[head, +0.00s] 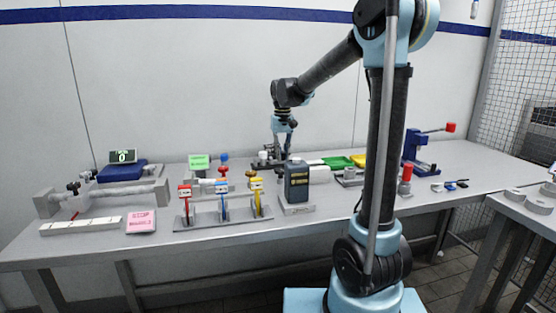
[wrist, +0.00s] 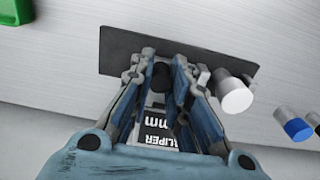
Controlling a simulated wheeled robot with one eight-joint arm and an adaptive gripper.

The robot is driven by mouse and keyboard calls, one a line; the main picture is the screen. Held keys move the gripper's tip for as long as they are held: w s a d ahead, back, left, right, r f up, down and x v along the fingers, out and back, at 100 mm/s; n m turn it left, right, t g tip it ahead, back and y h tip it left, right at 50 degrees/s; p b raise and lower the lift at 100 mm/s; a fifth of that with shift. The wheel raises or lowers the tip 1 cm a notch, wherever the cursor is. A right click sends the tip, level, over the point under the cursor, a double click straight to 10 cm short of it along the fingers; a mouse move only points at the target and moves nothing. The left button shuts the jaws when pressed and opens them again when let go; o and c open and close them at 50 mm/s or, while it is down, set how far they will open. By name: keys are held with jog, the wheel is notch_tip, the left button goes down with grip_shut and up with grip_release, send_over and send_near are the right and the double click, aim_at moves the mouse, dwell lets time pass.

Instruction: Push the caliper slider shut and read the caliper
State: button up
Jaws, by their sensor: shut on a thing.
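My gripper (wrist: 160,66) points down at the caliper station, and its fingers are closed around a small dark knob (wrist: 161,82). The knob is partly hidden between the fingers. A caliper label (wrist: 160,131) reading "CALIPER" and "mm" shows between the fingers; no measured value is legible. A dark plate (wrist: 117,47) lies beneath the fingertips, and a white cylinder (wrist: 234,94) stands just right of them. In the head view my gripper (head: 280,152) is low over the back of the bench, and the caliper there is too small to make out.
A dark blue box (head: 297,181) stands in front of my gripper. A green tray (head: 337,162) lies to the right, with a blue press (head: 418,152) farther right. Coloured clamps (head: 222,207) stand front left. A blue-ended cylinder (wrist: 297,129) is at the wrist view's right.

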aim_at(276, 160)
jog(key=shift+s+a, duration=0.25)
jog(key=shift+a, duration=1.05)
dwell(3.0)
jog(key=o, duration=1.2)
jog(key=shift+o, duration=0.2)
jog(key=shift+s, duration=0.1)
notch_tip(276, 160, up, 9)
dwell(0.7)
dwell(0.9)
